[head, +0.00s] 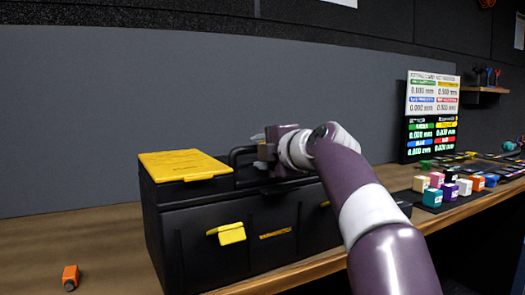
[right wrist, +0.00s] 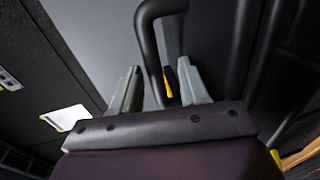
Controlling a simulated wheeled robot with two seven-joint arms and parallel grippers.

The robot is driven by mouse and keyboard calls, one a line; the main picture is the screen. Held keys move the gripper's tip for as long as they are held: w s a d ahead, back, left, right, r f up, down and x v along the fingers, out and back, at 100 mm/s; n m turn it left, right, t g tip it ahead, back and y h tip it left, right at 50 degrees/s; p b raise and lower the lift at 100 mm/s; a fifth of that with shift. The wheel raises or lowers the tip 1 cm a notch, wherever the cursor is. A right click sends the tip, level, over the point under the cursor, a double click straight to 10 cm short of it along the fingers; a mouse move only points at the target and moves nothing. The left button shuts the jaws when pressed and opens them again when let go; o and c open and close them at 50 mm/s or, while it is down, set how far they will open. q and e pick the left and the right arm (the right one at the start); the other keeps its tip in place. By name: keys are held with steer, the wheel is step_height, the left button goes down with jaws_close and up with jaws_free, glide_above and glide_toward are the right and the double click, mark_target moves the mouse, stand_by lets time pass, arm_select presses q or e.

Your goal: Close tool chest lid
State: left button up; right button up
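The black tool chest (head: 190,235) stands on the wooden bench at the left in the head view. Its lid, with a yellow panel (head: 185,165) on top, looks low and nearly flat; I cannot tell whether it is fully down. A yellow latch (head: 227,233) is on its front. My right gripper (head: 262,150) is over the chest top beside the black handle (head: 238,155). In the right wrist view the two grey fingers (right wrist: 158,82) are apart, and the handle bar (right wrist: 149,50) shows between them; contact is unclear. My left gripper is out of view.
An orange block (head: 70,277) lies on the bench left of the chest. Several coloured blocks (head: 450,190) stand on the right side, before a display board (head: 432,110). A grey panel (head: 70,120) rises behind the chest.

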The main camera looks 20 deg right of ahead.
steer(key=shift+r, duration=0.1)
steer(key=b+v, duration=0.1)
steer(key=v, duration=1.1)
steer(key=shift+s+b, duration=0.35)
steer(key=shift+b, duration=0.05)
